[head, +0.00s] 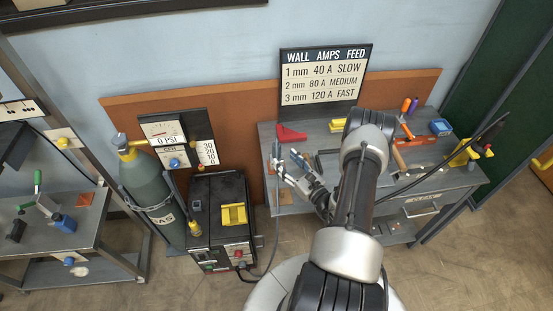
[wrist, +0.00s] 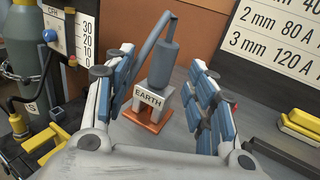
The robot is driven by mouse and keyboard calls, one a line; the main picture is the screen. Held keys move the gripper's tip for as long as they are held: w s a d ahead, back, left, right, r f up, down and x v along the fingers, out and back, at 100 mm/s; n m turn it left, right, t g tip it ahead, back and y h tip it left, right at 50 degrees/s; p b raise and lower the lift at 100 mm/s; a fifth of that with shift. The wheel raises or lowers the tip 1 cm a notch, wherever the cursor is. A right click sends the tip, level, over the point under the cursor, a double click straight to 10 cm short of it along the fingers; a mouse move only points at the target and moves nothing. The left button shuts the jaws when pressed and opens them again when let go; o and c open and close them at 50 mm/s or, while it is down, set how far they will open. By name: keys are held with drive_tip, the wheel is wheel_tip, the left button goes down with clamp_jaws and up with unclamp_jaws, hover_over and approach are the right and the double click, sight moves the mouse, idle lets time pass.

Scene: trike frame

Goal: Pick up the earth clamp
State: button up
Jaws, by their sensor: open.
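The earth clamp (wrist: 158,75) shows in the wrist view as a grey upright body with a pale "EARTH" label and a bent grey arm at its top. It stands on a small orange plate (wrist: 139,120) on the grey bench. My gripper (wrist: 162,65) is open, with one blue-padded finger on each side of the clamp in the picture. I see no contact, and the depth between fingers and clamp is hard to judge. In the head view my gripper (head: 286,160) is over the bench's left end, and I cannot make out the clamp there.
The grey bench (head: 300,207) also holds a red block (head: 291,134), a settings sign (head: 325,75) and several tools at the right. A black welding machine (head: 218,207) and a gas cylinder (head: 148,185) stand to the left. A cable runs beside my arm.

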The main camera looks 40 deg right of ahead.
sight(279, 151)
drive_tip(key=w, duration=0.2)
drive_tip(key=w+b, duration=0.1)
drive_tip(key=w, duration=0.2)
drive_tip(key=w+d, duration=0.1)
drive_tip(key=w, duration=0.1)
drive_tip(key=shift+w+d+b, duration=0.1)
drive_tip(key=shift+w+b, duration=0.25)
drive_tip(key=shift+b, duration=0.05)
drive_tip(key=c, duration=1.1)
drive_tip(key=shift+r, duration=0.1)
drive_tip(key=shift+c, duration=0.2)
